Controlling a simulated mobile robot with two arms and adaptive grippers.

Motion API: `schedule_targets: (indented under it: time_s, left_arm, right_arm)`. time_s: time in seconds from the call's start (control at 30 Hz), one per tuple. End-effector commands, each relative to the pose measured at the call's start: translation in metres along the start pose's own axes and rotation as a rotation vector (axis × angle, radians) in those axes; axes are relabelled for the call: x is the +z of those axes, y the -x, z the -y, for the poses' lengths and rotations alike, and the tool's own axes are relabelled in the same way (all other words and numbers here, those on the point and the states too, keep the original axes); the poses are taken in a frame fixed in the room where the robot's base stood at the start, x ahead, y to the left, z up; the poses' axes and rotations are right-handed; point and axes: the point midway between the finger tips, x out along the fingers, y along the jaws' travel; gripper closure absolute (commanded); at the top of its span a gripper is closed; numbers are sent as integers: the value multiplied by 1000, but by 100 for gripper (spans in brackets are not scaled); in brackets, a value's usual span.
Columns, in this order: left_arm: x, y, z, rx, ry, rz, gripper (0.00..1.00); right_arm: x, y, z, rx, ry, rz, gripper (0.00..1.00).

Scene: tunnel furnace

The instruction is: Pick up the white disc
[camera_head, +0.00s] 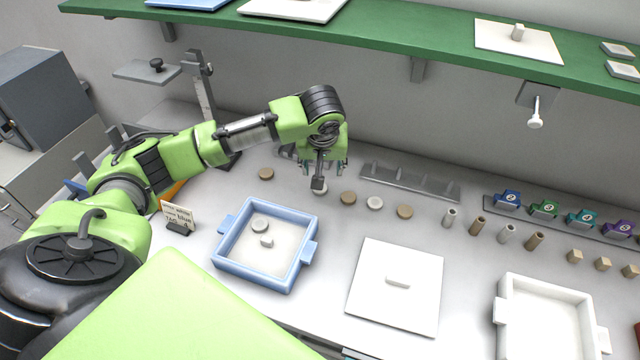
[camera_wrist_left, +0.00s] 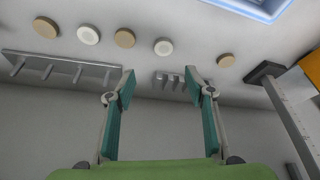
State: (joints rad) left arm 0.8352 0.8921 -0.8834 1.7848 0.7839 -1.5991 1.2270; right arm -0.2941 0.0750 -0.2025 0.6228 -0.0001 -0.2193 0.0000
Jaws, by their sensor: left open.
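Two white discs lie in a row with tan discs on the grey bench. One white disc (camera_head: 321,189) is partly hidden behind my left gripper (camera_head: 318,183) in the head view. It shows whole in the left wrist view (camera_wrist_left: 163,46), beyond the gap between the fingertips. The other white disc (camera_head: 374,203) lies to the right between two tan discs; it also shows in the left wrist view (camera_wrist_left: 88,34). My left gripper (camera_wrist_left: 159,78) is open with nothing between its fingers, and appears above the bench. My right gripper is not in view.
Tan discs (camera_head: 348,198) (camera_head: 405,211) flank the right white disc. A grey rack (camera_head: 410,183) stands behind the row. A white lid (camera_head: 395,310) and white tray (camera_head: 505,330) stand in front.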

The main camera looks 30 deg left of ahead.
Motion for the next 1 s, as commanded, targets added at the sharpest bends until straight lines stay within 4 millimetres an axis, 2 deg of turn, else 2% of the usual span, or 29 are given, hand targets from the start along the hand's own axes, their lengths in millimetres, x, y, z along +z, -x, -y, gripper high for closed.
schedule_targets:
  time_s: [0.23, 0.4, 0.67, 0.87, 1.0]
  left_arm:
    - [-1, -42, 2, -6, 7, 4, 51]
    - [-1, -70, 2, -4, 6, 2, 51]
    - [0, -87, 3, -3, 3, 1, 51]
    - [1, -112, 11, -4, 3, 1, 51]
    - [2, -128, 9, -2, 3, 1, 51]
  right_arm:
    - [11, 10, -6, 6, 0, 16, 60]
    - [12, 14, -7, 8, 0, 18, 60]
    - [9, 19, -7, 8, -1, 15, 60]
    - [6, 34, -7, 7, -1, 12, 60]
    - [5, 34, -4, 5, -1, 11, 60]
